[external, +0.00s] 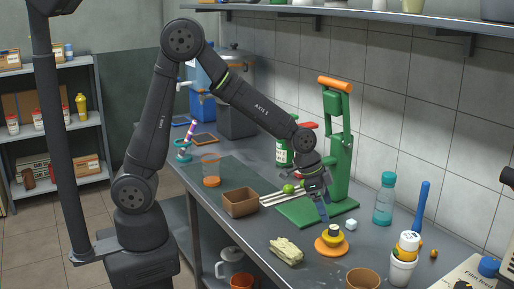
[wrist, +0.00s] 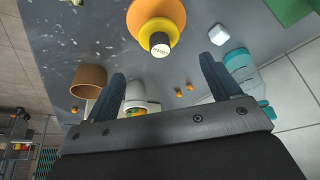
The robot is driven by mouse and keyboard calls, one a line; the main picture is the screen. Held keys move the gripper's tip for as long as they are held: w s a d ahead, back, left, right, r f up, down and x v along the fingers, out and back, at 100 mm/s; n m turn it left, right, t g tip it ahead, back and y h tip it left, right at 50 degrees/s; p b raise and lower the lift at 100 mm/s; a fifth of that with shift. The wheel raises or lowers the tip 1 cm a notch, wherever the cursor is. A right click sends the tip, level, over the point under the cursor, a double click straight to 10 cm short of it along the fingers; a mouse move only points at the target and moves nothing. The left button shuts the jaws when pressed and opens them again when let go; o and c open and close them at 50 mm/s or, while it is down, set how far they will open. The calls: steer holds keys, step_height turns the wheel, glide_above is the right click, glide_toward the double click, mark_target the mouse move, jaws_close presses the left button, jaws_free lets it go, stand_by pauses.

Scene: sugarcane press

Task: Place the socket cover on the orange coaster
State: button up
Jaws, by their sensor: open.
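An orange coaster (external: 324,250) lies on the counter before the green press; it also shows at the top of the wrist view (wrist: 150,8). A yellow disc (wrist: 166,34) and a small dark cylinder (wrist: 159,43) with a pale lettered top stand on it. A small white rounded block (external: 351,224) sits on the counter beside the coaster, and in the wrist view (wrist: 219,34). I cannot tell for sure which piece is the socket cover. My gripper (external: 322,217) is open and empty, just above and behind the coaster. Its two fingers (wrist: 162,68) point toward the dark cylinder.
The green press (external: 337,150) stands behind my gripper. A teal bottle (external: 384,200), a blue pestle-like tool (external: 421,208) and a white cup (external: 402,268) are to the right. A brown box (external: 240,203), a crumpled pale cloth (external: 286,250) and a brown cup (external: 363,279) lie nearby.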

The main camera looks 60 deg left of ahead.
mark_target(333, 227)
steer(key=shift+v, duration=1.7)
steer(key=shift+f, duration=0.1)
steer(key=x, duration=1.2)
steer(key=shift+f, duration=0.1)
steer(key=shift+r, duration=0.2)
